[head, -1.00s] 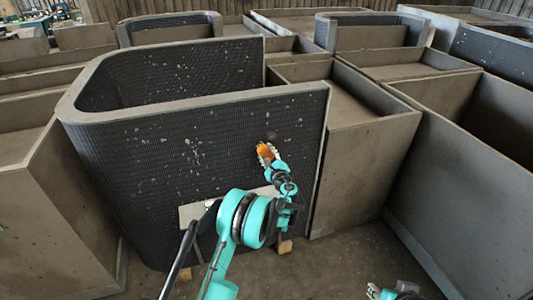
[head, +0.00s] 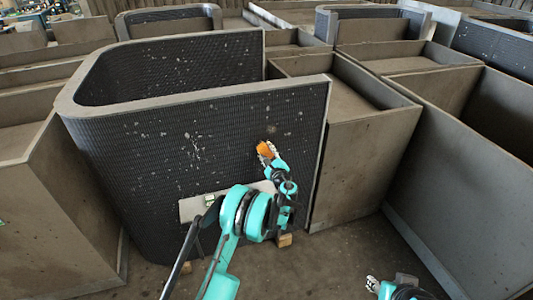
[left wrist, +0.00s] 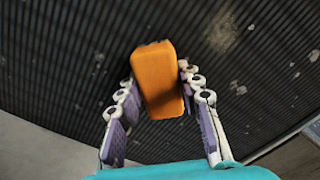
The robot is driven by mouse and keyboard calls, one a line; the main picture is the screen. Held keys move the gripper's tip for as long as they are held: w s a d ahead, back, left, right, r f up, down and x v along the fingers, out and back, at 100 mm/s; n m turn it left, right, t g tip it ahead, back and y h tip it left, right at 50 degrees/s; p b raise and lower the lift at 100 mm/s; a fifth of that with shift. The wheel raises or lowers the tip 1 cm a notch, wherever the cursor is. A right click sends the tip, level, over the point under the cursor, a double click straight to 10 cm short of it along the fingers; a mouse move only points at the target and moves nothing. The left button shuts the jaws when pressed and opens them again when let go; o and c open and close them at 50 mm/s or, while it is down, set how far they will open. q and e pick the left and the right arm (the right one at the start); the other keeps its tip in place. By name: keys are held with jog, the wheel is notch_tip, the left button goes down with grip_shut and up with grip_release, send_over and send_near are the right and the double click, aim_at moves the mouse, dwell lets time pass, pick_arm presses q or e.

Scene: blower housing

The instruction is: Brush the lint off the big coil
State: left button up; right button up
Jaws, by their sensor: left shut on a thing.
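The big coil (head: 150,150) is a dark, finned, curved panel with a grey top rim, standing upright in front of me. White lint specks are scattered over its face, with a larger cluster (head: 194,147) left of my gripper. My left gripper (head: 266,150) is shut on an orange block-shaped brush (left wrist: 158,82) and holds it at the right part of the coil face. The brush's far end is close to the fins; I cannot tell whether it touches. Pale lint patches (left wrist: 222,35) show right of the brush in the left wrist view. My right gripper (head: 373,285) shows only partly at the bottom.
A pale plate (head: 195,207) with a small green mark sits low on the coil face, behind my left arm. Wooden blocks (head: 285,240) lie under the coil. Grey-brown metal housings (head: 362,165) stand close on both sides. Floor is clear at front right.

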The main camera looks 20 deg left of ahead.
aim_at(273, 122)
pick_arm(q)
jog(key=shift+w+r+p, duration=0.1)
jog(key=shift+r+p, duration=0.7)
jog(key=shift+r, duration=1.65)
jog(key=shift+w+d+r+p, duration=0.35)
jog(key=shift+d+r+p, duration=0.15)
jog(key=shift+r, duration=0.6)
jog(key=shift+w+d+r+p, duration=0.35)
jog(key=shift+d+r, duration=0.3)
jog(key=shift+r, duration=0.4)
jog(key=shift+w+d+r+p, duration=0.35)
jog(key=shift+d+r+p, duration=0.15)
jog(key=shift+r, duration=0.6)
jog(key=shift+w+f+b, duration=0.1)
jog(key=shift+f+b, duration=1.35)
jog(key=shift+f, duration=0.25)
jog(key=shift+f+b, duration=1.2)
jog(key=shift+f, duration=0.4)
jog(key=shift+r+p, duration=1.55)
jog(key=shift+r, duration=1.75)
jog(key=shift+f+b, duration=1.3)
jog(key=shift+f, duration=1.9)
jog(key=shift+r+p, duration=0.6)
jog(key=shift+r, duration=1.1)
jog(key=shift+r+p, duration=0.7)
jog(key=shift+r, duration=0.85)
